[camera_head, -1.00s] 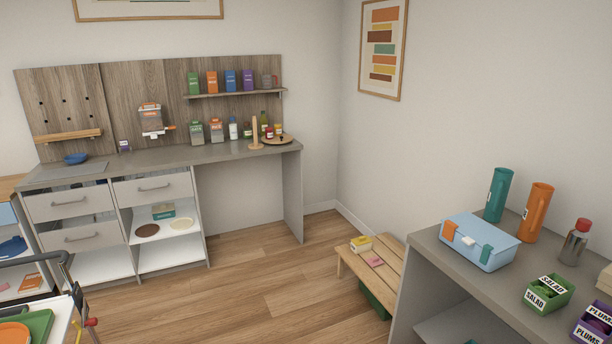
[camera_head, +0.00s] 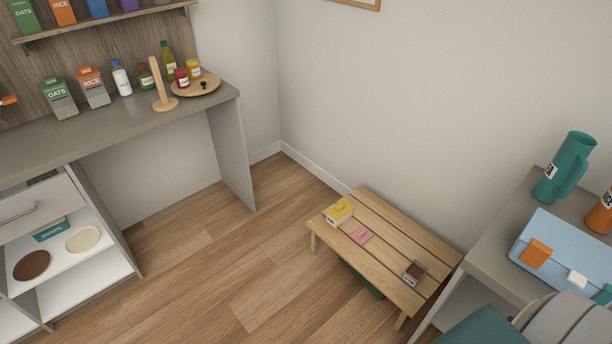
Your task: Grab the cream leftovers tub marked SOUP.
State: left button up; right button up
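I cannot make out a cream tub clearly marked SOUP. On the low wooden bench (camera_head: 385,233) stands a small cream box with a yellow top (camera_head: 338,212); its marking is too small to read. A small dark-topped tub with a label (camera_head: 413,272) stands near the bench's right end; its marking is also unreadable. A flat pink item (camera_head: 361,235) lies between them. Neither of my grippers is in view.
A counter at right holds a blue box (camera_head: 555,250) and a teal jug (camera_head: 565,168). Grey and teal shapes block the lower right corner. The left counter (camera_head: 150,110) holds jars and cartons. The wooden floor (camera_head: 220,270) before the bench is clear.

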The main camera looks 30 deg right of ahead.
aim_at(334, 224)
jog(key=i+j, duration=0.1)
jog(key=i, duration=0.95)
jog(key=i+z, duration=0.25)
jog(key=z, duration=0.15)
jog(key=i+z, duration=0.35)
jog(key=i+j+z, duration=0.2)
jog(key=z, duration=0.2)
